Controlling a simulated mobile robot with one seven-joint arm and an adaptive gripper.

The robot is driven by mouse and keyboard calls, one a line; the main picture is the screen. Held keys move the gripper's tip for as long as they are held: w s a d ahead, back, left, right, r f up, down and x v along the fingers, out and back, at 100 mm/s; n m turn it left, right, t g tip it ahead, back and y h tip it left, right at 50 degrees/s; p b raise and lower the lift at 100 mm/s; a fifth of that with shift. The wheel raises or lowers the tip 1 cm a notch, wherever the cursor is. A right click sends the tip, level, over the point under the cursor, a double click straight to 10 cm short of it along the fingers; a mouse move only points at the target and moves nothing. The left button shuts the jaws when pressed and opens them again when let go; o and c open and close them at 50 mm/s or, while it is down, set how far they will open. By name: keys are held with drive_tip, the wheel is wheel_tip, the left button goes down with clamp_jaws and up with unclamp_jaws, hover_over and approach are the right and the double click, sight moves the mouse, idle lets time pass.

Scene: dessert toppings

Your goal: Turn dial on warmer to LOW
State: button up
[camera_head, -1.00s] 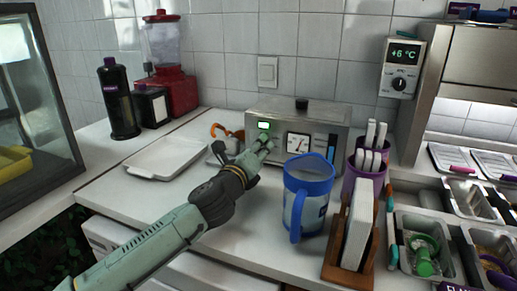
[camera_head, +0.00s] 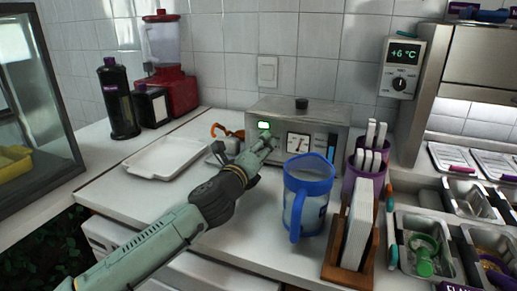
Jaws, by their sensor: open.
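The warmer (camera_head: 318,122) is a grey metal box against the tiled wall, with a black knob (camera_head: 302,104) on top. Its front has a lit green display (camera_head: 264,126) and a white gauge-like panel with a dark pointer (camera_head: 298,144). My gripper (camera_head: 262,147) is open at the left part of the warmer's front, just below the green display. The fingers cover that part of the front, so a dial there is hidden, and I cannot tell whether they touch it.
A blue-rimmed jug (camera_head: 308,190) stands close to the right of my gripper. A purple cup of white-handled utensils (camera_head: 366,180) and a wooden napkin holder (camera_head: 350,240) stand further right. A white tray (camera_head: 163,158) and an orange-handled item (camera_head: 222,131) lie left.

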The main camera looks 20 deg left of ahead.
drive_tip(key=s, duration=1.2)
drive_tip(key=shift+a, duration=0.2)
